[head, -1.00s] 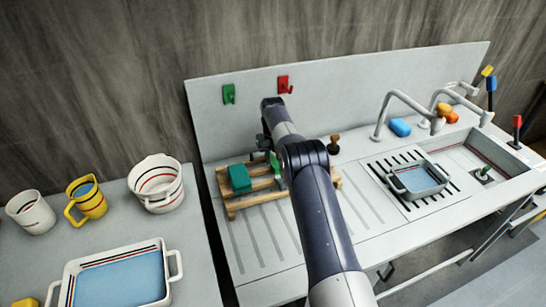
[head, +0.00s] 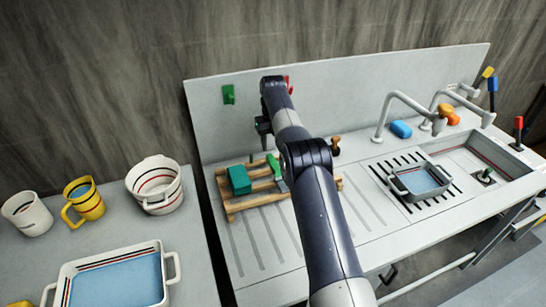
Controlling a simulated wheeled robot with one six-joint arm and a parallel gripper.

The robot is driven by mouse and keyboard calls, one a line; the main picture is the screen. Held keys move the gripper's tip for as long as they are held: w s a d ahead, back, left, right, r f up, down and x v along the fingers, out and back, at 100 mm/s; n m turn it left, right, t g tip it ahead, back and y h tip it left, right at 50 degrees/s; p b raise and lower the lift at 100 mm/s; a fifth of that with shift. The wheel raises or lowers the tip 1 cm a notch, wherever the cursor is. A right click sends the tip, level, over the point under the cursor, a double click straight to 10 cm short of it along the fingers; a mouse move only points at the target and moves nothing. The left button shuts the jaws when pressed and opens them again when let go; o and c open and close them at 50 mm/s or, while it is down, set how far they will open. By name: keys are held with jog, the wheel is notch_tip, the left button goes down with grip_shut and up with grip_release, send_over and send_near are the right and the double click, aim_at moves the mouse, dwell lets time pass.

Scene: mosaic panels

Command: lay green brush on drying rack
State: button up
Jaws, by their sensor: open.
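A long green object, which looks like the green brush (head: 273,163), lies on the wooden drying rack (head: 234,212), tilted across its slats. My arm partly hides its near end. My gripper (head: 264,140) is open and hangs above the brush, apparently clear of it. Its fingertips are small and dark in this view, and part of it is behind my arm. A green-teal block (head: 239,179) rests on the rack to the left of the brush.
A brown-knobbed item (head: 335,144) stands right of the rack. Further right are a grey tub (head: 420,181), a blue sponge (head: 401,129), taps (head: 392,98) and the sink (head: 507,171). Green (head: 228,94) and red hooks are on the back panel. A left counter holds mugs and a blue-filled tray (head: 117,246).

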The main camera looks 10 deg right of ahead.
aim_at(273, 161)
jog(key=shift+r+p, duration=1)
jog(key=shift+r, duration=1.4)
jog(key=shift+f, duration=0.15)
notch_tip(273, 161, down, 12)
jog(key=shift+r, duration=0.35)
jog(key=shift+r+b, duration=0.5)
jog(key=shift+r, duration=0.7)
